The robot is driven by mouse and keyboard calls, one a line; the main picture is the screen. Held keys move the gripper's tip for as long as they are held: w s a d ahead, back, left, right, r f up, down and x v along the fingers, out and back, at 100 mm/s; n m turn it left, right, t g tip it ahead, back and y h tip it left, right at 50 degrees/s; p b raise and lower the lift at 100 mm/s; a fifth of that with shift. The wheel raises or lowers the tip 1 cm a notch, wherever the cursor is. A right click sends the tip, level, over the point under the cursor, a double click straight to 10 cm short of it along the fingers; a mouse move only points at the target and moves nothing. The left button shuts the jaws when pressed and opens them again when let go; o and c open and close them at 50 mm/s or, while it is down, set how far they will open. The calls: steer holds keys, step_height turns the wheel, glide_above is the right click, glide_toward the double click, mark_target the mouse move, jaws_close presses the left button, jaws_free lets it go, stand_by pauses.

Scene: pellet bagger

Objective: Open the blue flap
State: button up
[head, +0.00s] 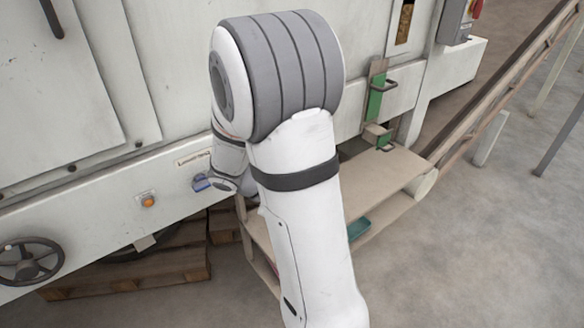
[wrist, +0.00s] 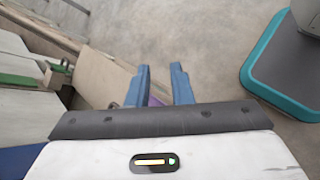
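In the head view, a small blue piece (head: 201,183) shows at the machine's front rail, just left of my wrist. I cannot tell for sure that it is the blue flap. In the wrist view, a dark blue surface (wrist: 22,162) shows at the lower left corner, close to my gripper body and cut by the frame. My gripper (wrist: 160,75) has two blue fingers standing apart, with floor showing between their tips, so it is open. A small purple patch (wrist: 155,101) shows between the finger bases. My arm hides the fingers in the head view.
The white machine (head: 60,100) fills the left and back. A green flap (head: 374,97) with a dark handle is on its right part. A beige table (head: 385,175) stands in front. An orange button (head: 148,201) and a handwheel (head: 28,260) are left. Open floor lies right.

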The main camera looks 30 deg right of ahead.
steer(key=w+d+f+n+t+h+p, duration=0.1)
steer(key=w+d+f+n+t+h, duration=0.25)
steer(key=w+f+n, duration=0.3)
steer(key=w+d+f+n+t+h, duration=0.2)
steer(key=w+d+f+n+h, duration=0.25)
steer(key=w+f, duration=0.2)
steer(key=shift+t+h, duration=0.3)
steer(key=shift+t, duration=0.05)
steer(key=d+p, duration=0.1)
steer(key=d, duration=0.6)
steer(key=shift+w+d+f+p, duration=0.1)
steer(key=shift+w+d+p, duration=0.1)
steer(key=shift+p, duration=0.2)
steer(key=shift+a, duration=0.1)
jaws_close()
